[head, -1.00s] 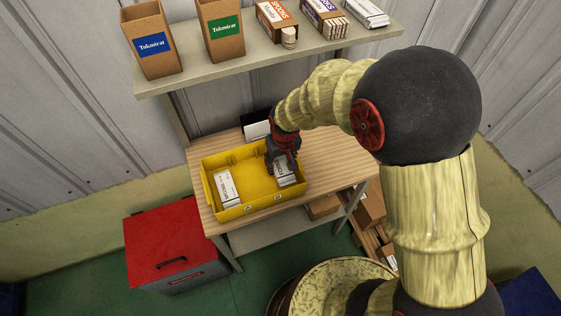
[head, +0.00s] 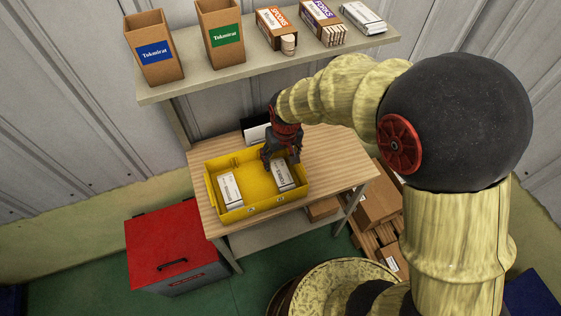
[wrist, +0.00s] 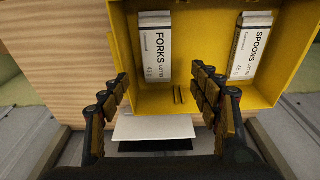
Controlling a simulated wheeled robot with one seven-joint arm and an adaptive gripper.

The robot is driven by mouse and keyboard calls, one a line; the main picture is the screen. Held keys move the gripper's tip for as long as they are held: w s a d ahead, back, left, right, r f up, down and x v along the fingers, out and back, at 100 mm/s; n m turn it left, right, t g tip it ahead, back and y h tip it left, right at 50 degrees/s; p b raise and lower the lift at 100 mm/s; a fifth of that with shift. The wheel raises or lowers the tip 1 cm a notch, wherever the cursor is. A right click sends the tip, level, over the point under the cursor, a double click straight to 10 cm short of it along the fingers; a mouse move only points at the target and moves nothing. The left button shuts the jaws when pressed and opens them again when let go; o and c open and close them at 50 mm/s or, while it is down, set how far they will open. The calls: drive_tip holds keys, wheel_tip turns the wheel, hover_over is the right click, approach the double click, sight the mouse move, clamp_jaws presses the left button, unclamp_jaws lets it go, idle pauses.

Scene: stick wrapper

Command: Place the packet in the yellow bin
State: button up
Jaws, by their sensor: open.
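The yellow bin (head: 236,213) stands on the wooden table. It also shows in the wrist view (wrist: 190,98). Two white packets lie in it. One packet (head: 231,190) is at the left in the head view; the other (head: 283,175) is at the right. In the wrist view the packet marked FORKS (wrist: 156,47) is on the left and the packet marked SPOONS (wrist: 250,46) is on the right. My gripper (head: 281,158) is open and empty above the bin's back right part. Its spread fingers (wrist: 168,80) show in the wrist view, apart from both packets.
The shelf (head: 270,65) above the table holds two brown boxes, a spoons box (head: 277,22), a forks box (head: 320,20) and a white packet (head: 363,18). A red-lidded box (head: 170,240) stands left of the table (head: 335,165). The tabletop right of the bin is clear.

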drive_tip(key=s+d+r+m+t, duration=0.1)
drive_tip(key=s+d+r, duration=0.3)
drive_tip(key=r, duration=0.6)
drive_tip(key=s+d+r+t, duration=0.1)
drive_tip(key=s+d+r, duration=0.3)
drive_tip(key=r, duration=0.6)
drive_tip(key=s+d+r+m+t, duration=0.1)
drive_tip(key=s+d+r, duration=0.1)
drive_tip(key=s, duration=0.3)
drive_tip(key=s+d+r+m, duration=0.1)
drive_tip(key=s+d+r, duration=0.2)
drive_tip(key=s, duration=0.3)
drive_tip(key=shift+s+d+t+p, duration=0.2)
drive_tip(key=shift+d+t+p, duration=0.2)
drive_tip(key=shift+d, duration=0.15)
